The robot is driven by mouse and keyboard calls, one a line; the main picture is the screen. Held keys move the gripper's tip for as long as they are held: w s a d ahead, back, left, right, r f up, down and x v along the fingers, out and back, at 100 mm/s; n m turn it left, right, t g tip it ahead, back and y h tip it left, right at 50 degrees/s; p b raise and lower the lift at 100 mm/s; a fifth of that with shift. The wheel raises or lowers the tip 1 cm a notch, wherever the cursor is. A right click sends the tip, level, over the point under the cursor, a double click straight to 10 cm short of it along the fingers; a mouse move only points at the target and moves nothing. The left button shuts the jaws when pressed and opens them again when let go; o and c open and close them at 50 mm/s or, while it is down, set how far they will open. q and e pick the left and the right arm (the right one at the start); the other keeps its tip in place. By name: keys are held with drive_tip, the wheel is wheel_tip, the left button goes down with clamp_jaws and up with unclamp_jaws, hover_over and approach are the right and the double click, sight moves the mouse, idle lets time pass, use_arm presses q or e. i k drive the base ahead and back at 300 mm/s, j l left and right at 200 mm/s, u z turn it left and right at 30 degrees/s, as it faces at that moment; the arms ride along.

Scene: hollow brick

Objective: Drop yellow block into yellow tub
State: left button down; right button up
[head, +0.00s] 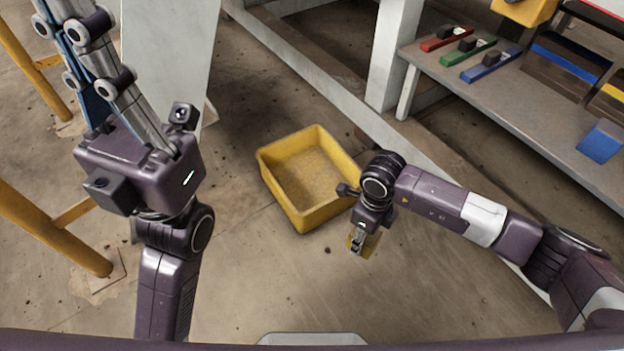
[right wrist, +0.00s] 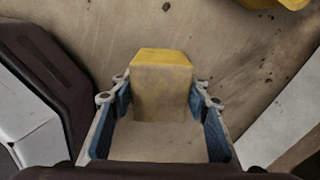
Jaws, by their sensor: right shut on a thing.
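The yellow tub (head: 268,176) stands on the concrete floor in the middle of the head view, open at the top and empty. My right gripper (head: 357,246) is shut on the yellow block (head: 370,243), just right of the tub's near right corner in the picture and outside its rim. In the right wrist view the block (right wrist: 162,57) sits between both blue-padded fingers, its yellow face worn and dusty. A piece of yellow, likely the tub (right wrist: 285,3), shows at the top right. My left gripper (head: 85,65) is raised at the upper left; its tips are partly cut off.
A grey shelf (head: 480,100) at the right holds red, green and blue pieces and dark bins. A pale post (head: 395,60) and beam stand behind the tub. A yellow frame (head: 50,225) is at the left. The floor in front of the tub is clear.

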sight(315, 183)
drive_tip(key=i+u, duration=0.25)
drive_tip(key=i, duration=0.25)
drive_tip(key=i+l+u, duration=0.25)
drive_tip(key=i, duration=0.2)
